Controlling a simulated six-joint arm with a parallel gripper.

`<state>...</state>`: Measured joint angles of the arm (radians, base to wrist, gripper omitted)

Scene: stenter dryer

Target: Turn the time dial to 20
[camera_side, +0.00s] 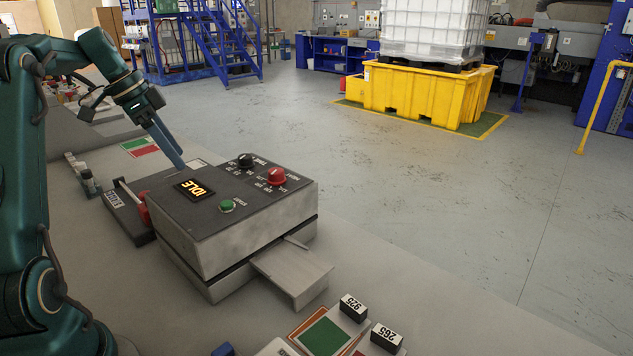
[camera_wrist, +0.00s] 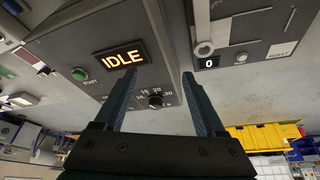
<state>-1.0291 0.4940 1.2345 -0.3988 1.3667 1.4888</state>
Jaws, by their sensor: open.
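The dryer's control box (camera_side: 235,245) stands on the bench with a dark sloped top. The black time dial (camera_side: 246,160) sits near its far edge. In the wrist view the dial (camera_wrist: 155,101) has numbers around it, among them 15, 20 and 30; its pointer is too small to read. My gripper (camera_side: 182,167) is over the left far side of the box, apart from the dial in the side view. In the wrist view my gripper (camera_wrist: 159,73) is open and empty, with the dial seen between its fingers.
An IDLE display (camera_side: 194,189), a green start button (camera_side: 227,205) and a red knob (camera_side: 277,176) share the panel. A unit reading 0 (camera_wrist: 209,63) stands beside it. A tray (camera_side: 293,272) juts from the front. Blocks marked 925 (camera_side: 353,308) and 265 (camera_side: 386,338) lie nearby.

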